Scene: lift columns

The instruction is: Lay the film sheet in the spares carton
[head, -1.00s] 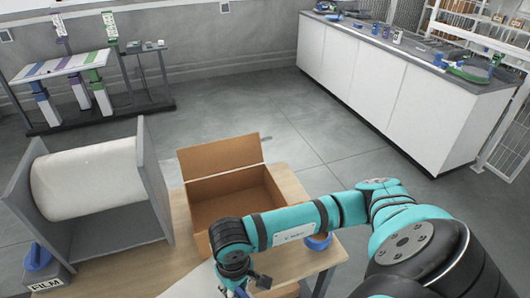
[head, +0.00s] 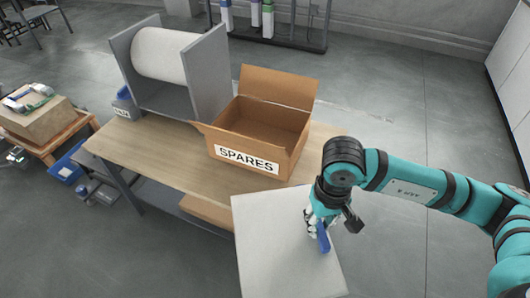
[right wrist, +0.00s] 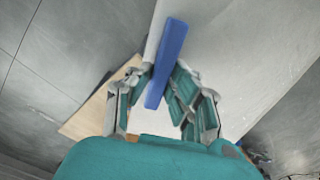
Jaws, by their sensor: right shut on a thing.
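The film sheet (head: 275,245) is a pale grey-white, flat panel with a blue strip (head: 323,237) on it. My right gripper (head: 316,222) is shut on the blue strip, and the sheet is in front of the bench's right end in the head view. In the right wrist view the blue strip (right wrist: 168,62) lies between the fingers (right wrist: 165,92), with the pale sheet (right wrist: 225,50) beyond. The spares carton (head: 258,135) is an open brown box labelled SPARES, on the bench behind and left of the sheet. Its inside looks empty. My left gripper is out of view.
The wooden bench (head: 150,155) carries the carton and, left of it, a big white roll (head: 163,55) between grey side plates (head: 210,75). A carton flap stands up at the back. A low table with a box (head: 38,108) stands at the left.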

